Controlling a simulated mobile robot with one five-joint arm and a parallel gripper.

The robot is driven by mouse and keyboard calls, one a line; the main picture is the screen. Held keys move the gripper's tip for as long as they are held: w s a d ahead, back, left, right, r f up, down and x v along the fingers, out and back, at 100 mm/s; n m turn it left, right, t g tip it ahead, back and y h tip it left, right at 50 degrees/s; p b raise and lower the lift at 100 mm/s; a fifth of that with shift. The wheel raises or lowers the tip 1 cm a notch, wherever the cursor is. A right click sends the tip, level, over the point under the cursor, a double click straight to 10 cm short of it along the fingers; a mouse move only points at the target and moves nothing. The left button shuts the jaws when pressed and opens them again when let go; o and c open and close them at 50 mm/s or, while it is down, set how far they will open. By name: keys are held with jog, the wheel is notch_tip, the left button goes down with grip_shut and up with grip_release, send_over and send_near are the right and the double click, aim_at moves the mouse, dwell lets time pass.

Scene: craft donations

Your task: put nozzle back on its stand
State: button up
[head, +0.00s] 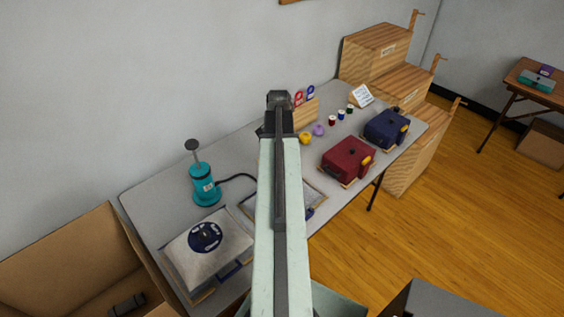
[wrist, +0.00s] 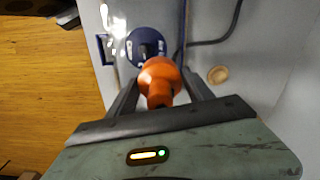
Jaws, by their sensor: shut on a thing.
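My gripper (wrist: 160,74) is shut on an orange piece (wrist: 158,78), which appears to be the nozzle; it has a round bulge and a narrower end towards me. In the head view my gripper (head: 279,100) is raised over the table, and my arm hides the nozzle. Beyond the nozzle in the wrist view is a round blue base (wrist: 146,47) with a dark centre; I cannot tell whether they touch. A small tan disc (wrist: 217,74) lies to the right. A teal pump (head: 204,186) stands upright with a dark hose (head: 237,177). I cannot tell which thing is the stand.
Stepped wooden boxes (head: 375,45) stand beyond. A cardboard box (head: 60,268) is at left.

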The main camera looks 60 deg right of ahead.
jog(key=w+d, duration=1.4)
jog(key=w, duration=0.2)
notch_tip(320, 180, down, 14)
jog(key=b, duration=1.4)
jog(key=shift+f+b, duration=0.7)
jog(key=shift+f+b, duration=1.35)
jog(key=o, duration=1.6)
